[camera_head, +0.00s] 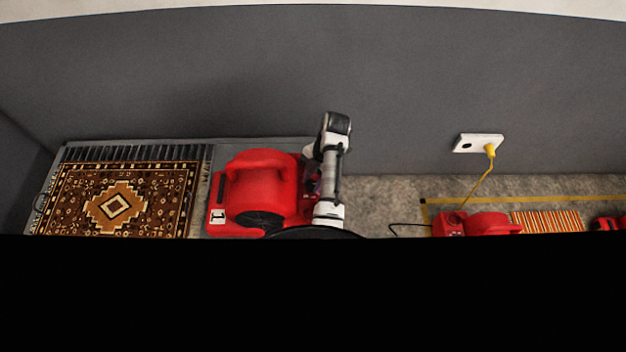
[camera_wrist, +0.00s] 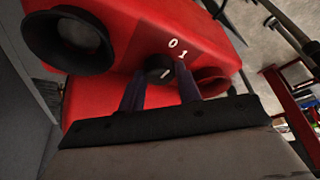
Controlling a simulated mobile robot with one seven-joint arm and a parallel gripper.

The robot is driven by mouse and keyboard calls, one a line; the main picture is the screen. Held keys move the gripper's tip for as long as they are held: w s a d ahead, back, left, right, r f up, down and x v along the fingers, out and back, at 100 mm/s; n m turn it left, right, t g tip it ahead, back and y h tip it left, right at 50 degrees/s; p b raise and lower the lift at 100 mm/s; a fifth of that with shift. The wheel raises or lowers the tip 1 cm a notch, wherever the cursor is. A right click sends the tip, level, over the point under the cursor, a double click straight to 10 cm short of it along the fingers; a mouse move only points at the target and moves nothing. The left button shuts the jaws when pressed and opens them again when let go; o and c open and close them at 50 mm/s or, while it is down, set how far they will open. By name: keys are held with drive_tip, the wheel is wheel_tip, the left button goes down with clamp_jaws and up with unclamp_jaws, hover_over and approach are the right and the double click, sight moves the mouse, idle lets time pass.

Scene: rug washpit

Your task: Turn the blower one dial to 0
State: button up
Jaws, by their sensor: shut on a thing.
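Blower one is a red blower (camera_head: 258,180) with a white "1" label, left of my arm in the head view. Its red casing (camera_wrist: 100,100) fills much of the wrist view. The dial (camera_wrist: 158,66) is a small black knob with a white mark, on the casing's face. White figures 0 and 1 are printed beside it. I cannot tell for sure which figure the mark points at. My gripper (camera_wrist: 160,80) has one dark finger on each side of the dial and is shut on it. In the head view my arm hides the dial.
A round black opening (camera_wrist: 68,38) is left of the dial. A patterned rug (camera_head: 115,200) lies left of the blower. To the right are a wall socket (camera_head: 478,143) with a yellow plug, another red machine (camera_head: 485,224) and a striped rug (camera_head: 546,221). A grey wall stands behind.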

drive_tip(key=shift+n, duration=0.3)
idle(0.4)
drive_tip(key=o, duration=0.7)
drive_tip(key=shift+a, duration=0.1)
drive_tip(key=shift+r, duration=0.1)
